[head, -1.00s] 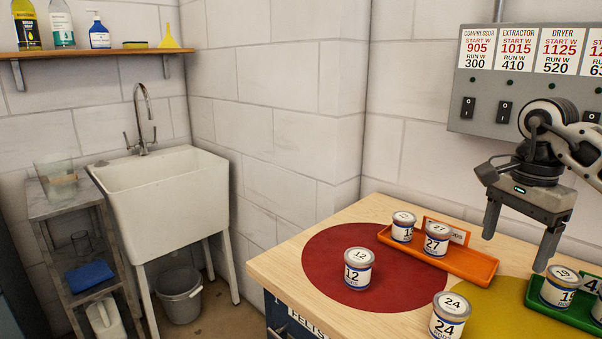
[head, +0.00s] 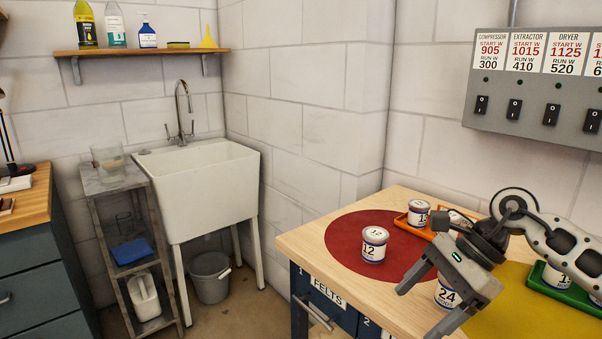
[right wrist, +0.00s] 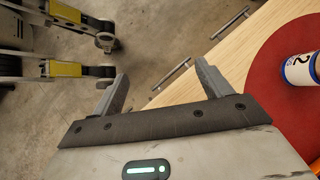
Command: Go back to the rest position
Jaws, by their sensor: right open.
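My right gripper (head: 418,305) is open and empty. In the head view it is in front of the bench's right part and partly hides the can marked 24 (head: 446,296). In the right wrist view its two fingers (right wrist: 158,85) are spread, with the floor and the bench's front edge beyond them. The can marked 12 (head: 374,245) stands upright on the red round mat (head: 345,262), left of the gripper and apart from it. My left gripper is not in view.
The wooden bench (head: 310,243) has an orange tray (head: 425,234) with cans, partly hidden by my arm, and a green tray (head: 570,294) at right. A control panel (head: 540,90) hangs on the wall. A white sink (head: 205,185) and grey shelf rack (head: 105,185) stand left.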

